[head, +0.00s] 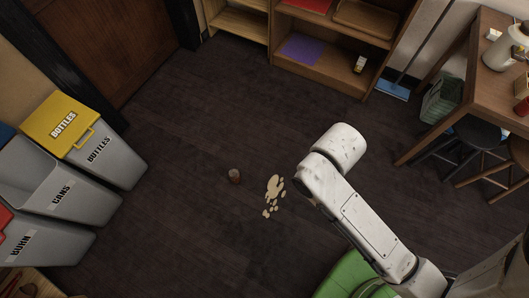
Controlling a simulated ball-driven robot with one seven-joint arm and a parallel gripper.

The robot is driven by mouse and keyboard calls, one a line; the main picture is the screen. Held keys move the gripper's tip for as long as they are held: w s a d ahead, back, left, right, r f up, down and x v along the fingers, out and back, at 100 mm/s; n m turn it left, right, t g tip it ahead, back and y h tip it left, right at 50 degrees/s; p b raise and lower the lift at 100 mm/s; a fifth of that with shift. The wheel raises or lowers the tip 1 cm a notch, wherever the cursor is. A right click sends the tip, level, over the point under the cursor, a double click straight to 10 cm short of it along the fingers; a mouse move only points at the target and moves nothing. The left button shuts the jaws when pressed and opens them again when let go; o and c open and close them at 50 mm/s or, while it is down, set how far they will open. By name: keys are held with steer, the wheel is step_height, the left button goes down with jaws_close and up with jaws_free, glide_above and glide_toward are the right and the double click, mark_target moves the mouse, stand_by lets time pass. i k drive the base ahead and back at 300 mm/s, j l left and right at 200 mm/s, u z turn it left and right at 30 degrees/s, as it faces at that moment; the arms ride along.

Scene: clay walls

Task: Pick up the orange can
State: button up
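My gripper is not visible.
Grey bins line the left: a yellow-lidded one (60,122), an open one marked CANS (75,200) and a red-lidded one (50,245). A bookcase (320,75) stands at the back, stools (478,133) and a table (462,85) right.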

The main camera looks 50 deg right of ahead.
mark_target(234, 174)
steer(key=k+l, duration=0.15)
steer(key=k, duration=0.25)
steer(key=k+l, duration=0.1)
steer(key=k, duration=0.3)
steer(key=k+l, duration=0.15)
steer(key=k, duration=0.25)
steer(key=i+j, duration=0.1)
steer(key=i, duration=0.65)
steer(key=i+z, duration=0.1)
steer(key=i, duration=0.65)
steer(key=i+j, duration=0.2)
steer(key=i, duration=0.55)
